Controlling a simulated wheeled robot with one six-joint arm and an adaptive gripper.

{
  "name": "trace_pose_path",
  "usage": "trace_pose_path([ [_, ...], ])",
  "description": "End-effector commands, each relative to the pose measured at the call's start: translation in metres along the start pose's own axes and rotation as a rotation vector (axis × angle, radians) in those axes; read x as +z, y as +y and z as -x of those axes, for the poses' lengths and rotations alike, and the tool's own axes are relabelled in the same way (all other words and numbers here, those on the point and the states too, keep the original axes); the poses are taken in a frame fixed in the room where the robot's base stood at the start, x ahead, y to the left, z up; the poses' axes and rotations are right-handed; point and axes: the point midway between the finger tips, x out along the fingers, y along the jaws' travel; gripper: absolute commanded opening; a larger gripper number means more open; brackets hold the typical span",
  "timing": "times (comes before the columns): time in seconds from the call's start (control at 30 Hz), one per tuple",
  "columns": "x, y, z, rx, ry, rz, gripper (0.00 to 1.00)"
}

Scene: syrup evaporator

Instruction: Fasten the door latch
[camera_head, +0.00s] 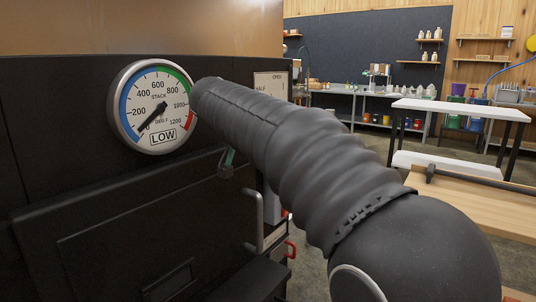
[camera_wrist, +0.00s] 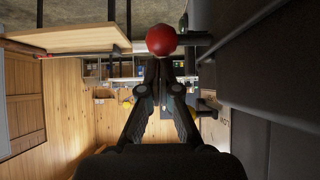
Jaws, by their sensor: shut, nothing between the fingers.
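The black firebox door (camera_head: 120,235) fills the lower left of the head view and appears closed against the dark front. A bent grey handle (camera_head: 258,222) stands at its right side. In the wrist view, a red ball knob (camera_wrist: 162,40) on a short dark stem sits just past my fingertips; I cannot tell whether they touch it. This knob looks like the latch's end, but the latch's position is unclear. My gripper (camera_wrist: 163,68) is shut with nothing between its fingers. In the head view my sleeved arm hides the gripper and the knob.
A round stack gauge (camera_head: 153,107) marked LOW is above the door. A white placard (camera_head: 270,85) shows behind my arm. A white table (camera_head: 460,110) and a wooden bench top (camera_head: 475,205) stand right.

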Motion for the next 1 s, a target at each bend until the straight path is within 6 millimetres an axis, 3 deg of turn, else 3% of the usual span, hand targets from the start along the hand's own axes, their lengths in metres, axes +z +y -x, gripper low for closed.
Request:
trace_pose_path([
  [0.3,-0.041,0.001,0.032,0.001,0.001,-0.004,0.00],
  [0.37,-0.034,0.000,0.042,-0.002,0.002,-0.004,0.00],
  [0.7,-0.039,0.001,0.105,0.000,0.001,-0.003,0.00],
  [1.0,-0.040,0.001,0.124,0.002,0.001,-0.004,0.00],
])
